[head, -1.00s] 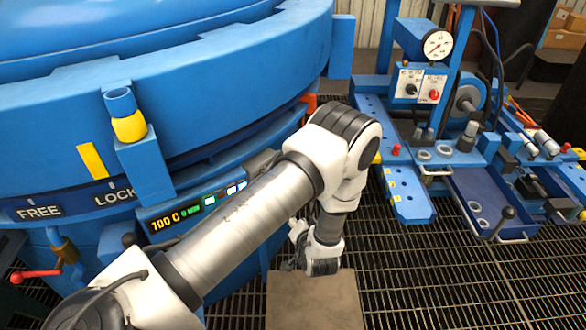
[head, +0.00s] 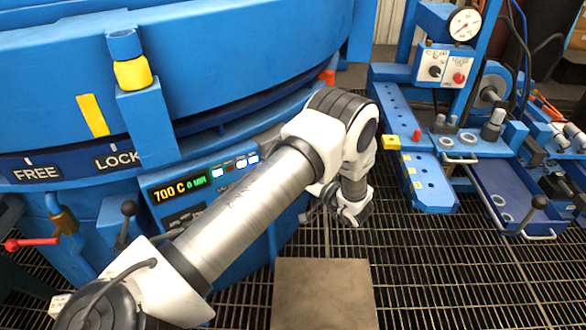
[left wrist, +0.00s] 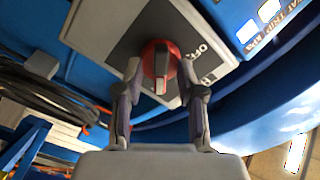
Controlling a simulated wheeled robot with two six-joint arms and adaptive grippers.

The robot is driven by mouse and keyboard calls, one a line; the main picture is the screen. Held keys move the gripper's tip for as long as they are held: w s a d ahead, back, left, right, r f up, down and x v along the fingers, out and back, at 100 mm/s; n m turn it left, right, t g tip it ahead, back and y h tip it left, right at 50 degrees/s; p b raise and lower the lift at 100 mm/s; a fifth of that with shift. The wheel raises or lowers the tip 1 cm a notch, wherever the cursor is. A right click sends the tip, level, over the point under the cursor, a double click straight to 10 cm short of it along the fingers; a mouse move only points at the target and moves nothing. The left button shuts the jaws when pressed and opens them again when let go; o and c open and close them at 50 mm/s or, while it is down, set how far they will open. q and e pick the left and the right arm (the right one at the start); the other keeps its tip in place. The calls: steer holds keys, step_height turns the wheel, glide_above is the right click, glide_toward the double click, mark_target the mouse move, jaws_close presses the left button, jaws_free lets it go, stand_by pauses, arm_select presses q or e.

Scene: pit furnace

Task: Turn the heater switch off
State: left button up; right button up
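The heater switch is a round red knob (left wrist: 159,50) with a pale grip bar across it, mounted on a grey and dark plate (left wrist: 196,38) in the left wrist view. The bar points down the picture, and an OFF label sits to the right of the knob. My left gripper (left wrist: 160,72) is open, with one finger on each side of the knob; I cannot tell whether they touch it. In the head view my left arm hides the switch and most of this gripper. My right gripper is not in view.
The blue furnace (head: 230,70) fills the left, with a display panel (head: 200,185) reading 700 C. FREE and LOCK labels and a red-handled lever (head: 30,243) are at far left. A blue bench with a gauge (head: 465,23) stands right. Grating floor holds a flat plate (head: 323,295).

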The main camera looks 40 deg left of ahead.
arm_select(q)
jaws_close()
steer(key=shift+n, duration=0.3)
steer(key=n+b, duration=0.2)
steer(key=n, duration=1.7)
stand_by(0.3)
steer(key=shift+n, duration=0.3)
jaws_free()
